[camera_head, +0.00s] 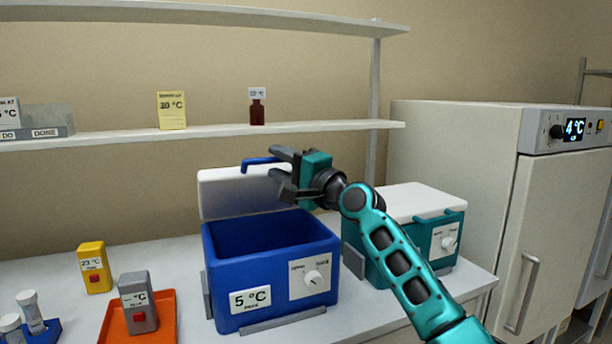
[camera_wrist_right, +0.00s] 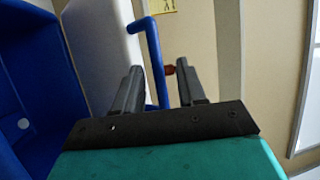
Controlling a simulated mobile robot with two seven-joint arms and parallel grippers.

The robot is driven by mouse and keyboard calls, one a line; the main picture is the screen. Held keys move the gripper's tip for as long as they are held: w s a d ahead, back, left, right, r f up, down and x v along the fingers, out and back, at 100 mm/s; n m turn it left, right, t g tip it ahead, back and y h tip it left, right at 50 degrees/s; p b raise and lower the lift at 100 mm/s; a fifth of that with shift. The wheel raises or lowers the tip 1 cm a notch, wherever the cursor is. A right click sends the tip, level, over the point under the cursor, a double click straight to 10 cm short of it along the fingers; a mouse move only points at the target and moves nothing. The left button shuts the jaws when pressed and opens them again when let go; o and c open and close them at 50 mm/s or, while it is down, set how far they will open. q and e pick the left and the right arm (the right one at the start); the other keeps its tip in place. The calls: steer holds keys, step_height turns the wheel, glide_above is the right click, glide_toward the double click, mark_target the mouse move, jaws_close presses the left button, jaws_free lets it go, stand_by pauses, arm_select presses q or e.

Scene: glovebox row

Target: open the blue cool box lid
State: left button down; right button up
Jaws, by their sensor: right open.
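The blue cool box (camera_head: 272,265) stands on the bench with a 5 °C label and a dial on its front. Its white lid (camera_head: 235,194) stands raised at the back, and the box is open with an empty-looking inside. A blue handle (camera_head: 262,161) sticks out at the lid's top edge. My right gripper (camera_head: 279,172) is open beside the handle at the lid's right. In the right wrist view the blue handle (camera_wrist_right: 154,62) lies between the open fingers (camera_wrist_right: 160,82); I cannot tell if they touch it. My left gripper is not in view.
A teal cool box (camera_head: 405,225) with its white lid shut stands to the right, under my right arm. An orange tray (camera_head: 165,318) with a grey device (camera_head: 137,300) and a yellow device (camera_head: 94,266) are at left. A shelf (camera_head: 215,132) runs behind, above the lid.

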steer(key=v, duration=1.2)
